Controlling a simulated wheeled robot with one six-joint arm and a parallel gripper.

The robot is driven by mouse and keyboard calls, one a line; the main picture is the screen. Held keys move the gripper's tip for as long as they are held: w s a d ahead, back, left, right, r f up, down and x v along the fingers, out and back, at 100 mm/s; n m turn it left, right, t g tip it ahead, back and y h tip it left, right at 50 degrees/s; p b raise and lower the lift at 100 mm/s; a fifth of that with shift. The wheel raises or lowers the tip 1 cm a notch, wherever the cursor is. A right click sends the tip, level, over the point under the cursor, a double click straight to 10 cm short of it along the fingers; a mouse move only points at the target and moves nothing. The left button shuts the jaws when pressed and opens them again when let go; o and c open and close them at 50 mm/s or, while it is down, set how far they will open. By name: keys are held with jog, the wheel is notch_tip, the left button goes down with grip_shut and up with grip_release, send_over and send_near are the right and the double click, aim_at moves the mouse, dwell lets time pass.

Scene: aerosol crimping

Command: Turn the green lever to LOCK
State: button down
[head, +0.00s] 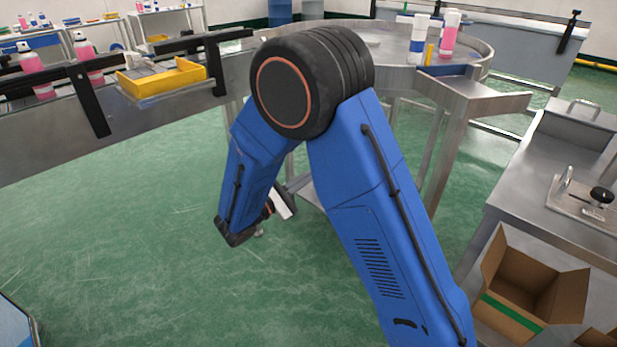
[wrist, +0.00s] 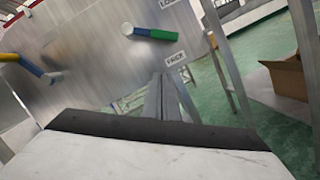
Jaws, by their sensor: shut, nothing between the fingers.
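The green lever (wrist: 162,34) is in the wrist view at upper centre, on a steel panel (wrist: 90,70). It has a blue arm on a pale round pivot, and its green handle points right, between two white labels. The upper label (wrist: 170,3) is cut off by the frame edge; the lower label (wrist: 175,58) is too blurred to read surely. My gripper (wrist: 165,78) is shut and empty, below the lever in the picture and apart from it. In the head view my blue arm hides the lever, and I cannot make out the gripper clearly.
In the head view, a round steel table (head: 480,50) with bottles stands behind my arm, and an open cardboard box (head: 515,285) is at lower right. Green floor at left is clear.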

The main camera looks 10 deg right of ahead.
jog(key=w+d+r, duration=0.1)
jog(key=d+r, duration=0.3)
jog(key=d, duration=0.3)
jog(key=shift+r, duration=0.3)
dwell(0.3)
